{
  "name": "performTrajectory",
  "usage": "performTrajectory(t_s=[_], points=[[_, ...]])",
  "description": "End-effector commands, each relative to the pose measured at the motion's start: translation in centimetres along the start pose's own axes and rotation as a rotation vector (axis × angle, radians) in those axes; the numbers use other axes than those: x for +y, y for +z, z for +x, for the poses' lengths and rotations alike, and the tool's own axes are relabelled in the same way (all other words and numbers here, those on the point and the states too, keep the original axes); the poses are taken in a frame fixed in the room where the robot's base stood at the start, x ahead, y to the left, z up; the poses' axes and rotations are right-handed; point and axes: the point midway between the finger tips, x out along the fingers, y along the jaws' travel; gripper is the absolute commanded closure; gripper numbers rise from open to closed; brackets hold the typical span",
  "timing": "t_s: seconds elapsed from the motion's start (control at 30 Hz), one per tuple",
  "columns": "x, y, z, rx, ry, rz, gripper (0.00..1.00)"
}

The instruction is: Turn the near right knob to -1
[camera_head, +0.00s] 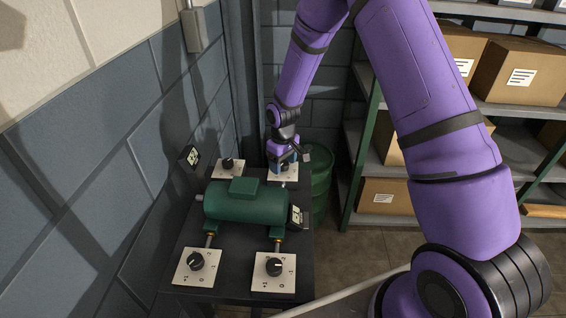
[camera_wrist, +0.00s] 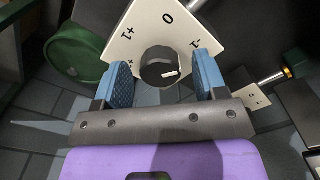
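The near right knob (camera_head: 274,266) is black, on a cream plate (camera_head: 259,282) at the front right of the dark table; nothing is around it. My gripper (camera_head: 285,163) is away from it, at the far right plate (camera_head: 273,174), behind the green motor-like casing. In the wrist view my gripper (camera_wrist: 162,68) has its blue fingers apart on either side of a black knob (camera_wrist: 157,66), with gaps visible on both sides. This knob's white pointer line points right. Its plate (camera_wrist: 150,25) reads +1, 0 and -1.
The green casing (camera_head: 245,203) lies across the table between the near and far plates. The near left knob (camera_head: 196,261) and far left knob (camera_head: 228,162) sit on similar plates. A green drum (camera_head: 320,180) and shelves with boxes (camera_head: 524,72) stand behind; a wall is at left.

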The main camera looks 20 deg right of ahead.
Motion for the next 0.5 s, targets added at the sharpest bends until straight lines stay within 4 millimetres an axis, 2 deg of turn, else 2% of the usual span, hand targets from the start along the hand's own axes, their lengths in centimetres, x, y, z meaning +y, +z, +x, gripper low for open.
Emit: performTrajectory(t_s=[0.27, 0.37, 0.5], points=[[0.0, 0.0, -0.4, 0.0, 0.0, -0.001, 0.34], [0.0, -0.1, -1.5, 0.002, 0.001, -0.001, 0.34], [0.0, -0.1, -4.0, 0.004, 0.001, -0.001, 0.34]])
